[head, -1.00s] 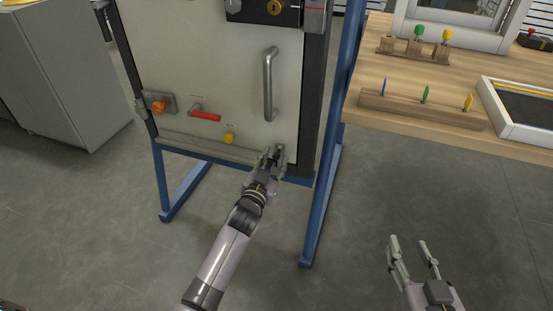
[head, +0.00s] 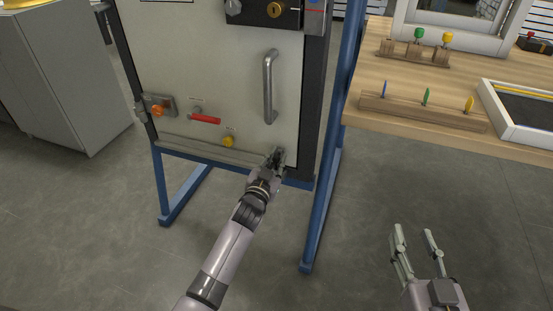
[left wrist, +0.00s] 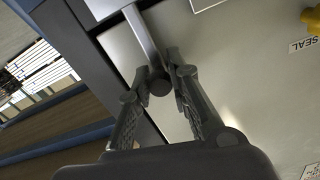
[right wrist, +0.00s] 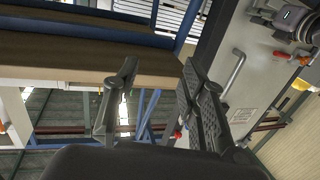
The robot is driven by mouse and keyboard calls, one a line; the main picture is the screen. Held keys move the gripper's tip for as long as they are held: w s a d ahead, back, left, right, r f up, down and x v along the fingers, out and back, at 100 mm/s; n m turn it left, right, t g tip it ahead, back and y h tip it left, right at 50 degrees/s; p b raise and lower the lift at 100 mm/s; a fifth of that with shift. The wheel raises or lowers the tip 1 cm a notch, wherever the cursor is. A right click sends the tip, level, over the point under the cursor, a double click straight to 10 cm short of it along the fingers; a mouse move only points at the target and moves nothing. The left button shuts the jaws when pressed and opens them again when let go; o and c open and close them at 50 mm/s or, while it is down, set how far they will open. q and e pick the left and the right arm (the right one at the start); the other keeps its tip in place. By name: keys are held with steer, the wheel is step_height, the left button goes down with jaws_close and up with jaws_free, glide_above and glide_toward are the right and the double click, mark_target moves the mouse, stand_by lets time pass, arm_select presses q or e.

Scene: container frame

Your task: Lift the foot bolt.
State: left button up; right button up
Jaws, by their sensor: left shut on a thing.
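The foot bolt (left wrist: 160,86) is at the lower right corner of the pale door panel (head: 215,75). In the left wrist view it shows a dark round knob beside the end of a pale metal bar (left wrist: 143,32). My left gripper (head: 276,155) reaches this corner, and in the left wrist view its fingers (left wrist: 158,74) are closed in on either side of the knob. In the head view the gripper hides most of the bolt. My right gripper (head: 413,232) is open and empty, low in front of the workbench; its spread fingers also show in the right wrist view (right wrist: 160,68).
The door carries a vertical metal handle (head: 268,87), a red lever (head: 205,119), an orange knob (head: 157,111) and a yellow knob (head: 229,141). A blue frame post (head: 335,130) stands close right of my left gripper. A wooden workbench (head: 375,85) is at right.

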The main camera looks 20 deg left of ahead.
mark_target(281, 142)
arm_select(q)
jaws_close()
stand_by(0.3)
